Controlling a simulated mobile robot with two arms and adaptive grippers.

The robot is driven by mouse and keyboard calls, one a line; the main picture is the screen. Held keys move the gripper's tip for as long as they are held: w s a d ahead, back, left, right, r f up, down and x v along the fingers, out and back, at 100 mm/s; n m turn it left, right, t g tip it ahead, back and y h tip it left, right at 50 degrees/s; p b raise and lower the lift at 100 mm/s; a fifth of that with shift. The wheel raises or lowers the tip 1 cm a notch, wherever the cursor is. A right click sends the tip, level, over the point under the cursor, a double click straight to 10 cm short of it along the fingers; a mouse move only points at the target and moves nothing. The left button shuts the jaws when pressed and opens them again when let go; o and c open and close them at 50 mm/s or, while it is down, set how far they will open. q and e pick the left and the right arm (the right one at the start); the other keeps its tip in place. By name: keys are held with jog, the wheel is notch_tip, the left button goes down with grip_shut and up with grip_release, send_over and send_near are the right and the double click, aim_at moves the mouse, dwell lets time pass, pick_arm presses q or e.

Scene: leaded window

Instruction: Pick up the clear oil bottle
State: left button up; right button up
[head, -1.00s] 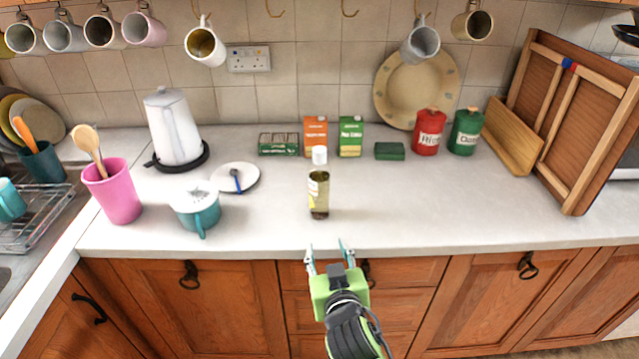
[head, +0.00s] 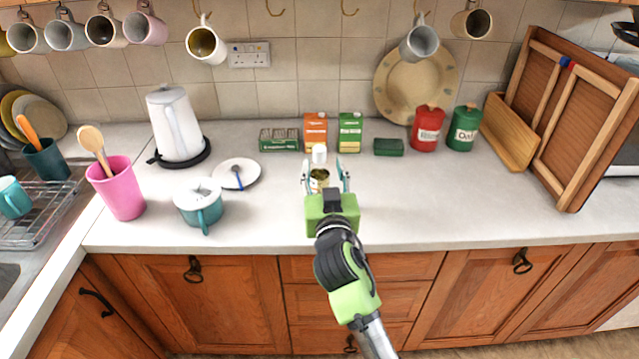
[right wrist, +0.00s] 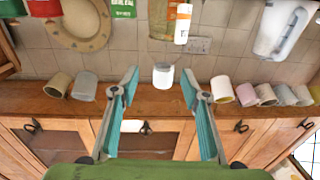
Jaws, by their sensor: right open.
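The clear oil bottle (head: 319,182) stands upright near the middle of the worktop. It has a white cap (head: 319,153) and yellowish oil inside. Its lower part is hidden behind my right gripper. My right gripper (head: 325,172) is open, with one finger on each side of the bottle. I see no clear contact between the fingers and the bottle. In the right wrist view, which shows the room upside down, the white cap (right wrist: 163,77) sits between the two teal fingers; the clear body is hard to make out there. My left gripper is not in view.
An orange carton (head: 315,130) and a green carton (head: 350,132) stand close behind the bottle. The worktop (head: 440,200) to the right is clear.

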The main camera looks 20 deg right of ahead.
aim_at(320, 162)
jog(key=shift+w+r, duration=0.15)
jog(key=shift+w, duration=0.3)
jog(key=p+x, duration=0.1)
jog(key=x, duration=0.2)
jog(key=shift+w+a+p, duration=0.15)
jog(key=shift+p, duration=0.15)
jog(key=shift+w+f, duration=0.25)
jog(key=shift+w, duration=0.25)
jog(key=shift+r, duration=0.1)
grip_shut()
